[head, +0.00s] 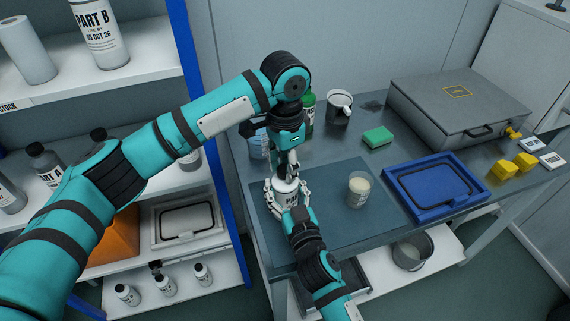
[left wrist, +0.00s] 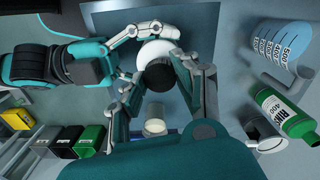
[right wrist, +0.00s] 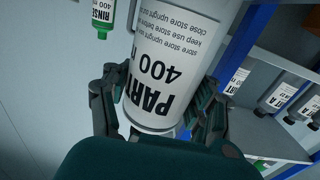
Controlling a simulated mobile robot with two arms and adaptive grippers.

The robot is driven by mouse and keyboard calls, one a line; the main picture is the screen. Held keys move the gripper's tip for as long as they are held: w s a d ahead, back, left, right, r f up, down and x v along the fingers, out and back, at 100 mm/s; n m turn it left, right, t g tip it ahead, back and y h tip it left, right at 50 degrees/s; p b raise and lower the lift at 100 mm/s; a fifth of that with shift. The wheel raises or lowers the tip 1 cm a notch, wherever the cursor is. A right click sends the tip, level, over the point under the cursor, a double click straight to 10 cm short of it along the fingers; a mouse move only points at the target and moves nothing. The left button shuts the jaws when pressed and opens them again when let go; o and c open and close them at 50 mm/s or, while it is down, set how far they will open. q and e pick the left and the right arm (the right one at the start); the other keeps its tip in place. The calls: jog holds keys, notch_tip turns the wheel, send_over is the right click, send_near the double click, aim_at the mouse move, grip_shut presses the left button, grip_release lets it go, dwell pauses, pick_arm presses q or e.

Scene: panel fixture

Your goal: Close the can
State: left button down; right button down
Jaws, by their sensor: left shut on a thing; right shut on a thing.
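The white can (head: 286,197), with a printed PART label, stands upright on the dark mat of the bench. In the right wrist view the can (right wrist: 165,70) fills the space between the fingers of my right gripper (right wrist: 160,115), which is shut on its side. My left gripper (head: 287,170) points down over the can's top. In the left wrist view a dark round lid (left wrist: 157,77) sits between the fingers of my left gripper (left wrist: 160,85), with the white can (left wrist: 154,48) just beyond. The fingers hide the rim, so I cannot tell whether the lid is seated.
A beaker with pale contents (head: 359,190) stands right of the can. A blue tray (head: 437,188) and grey case (head: 455,105) lie right. Shelves (head: 150,55) stand left.

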pick_arm(q)
jog(key=m, duration=1)
jog(key=shift+m, duration=0.3)
jog(key=m, duration=0.5)
jog(key=shift+a, duration=0.1)
jog(key=m, duration=0.4)
jog(key=c, duration=0.9)
grip_release()
notch_tip(320, 180, up, 12)
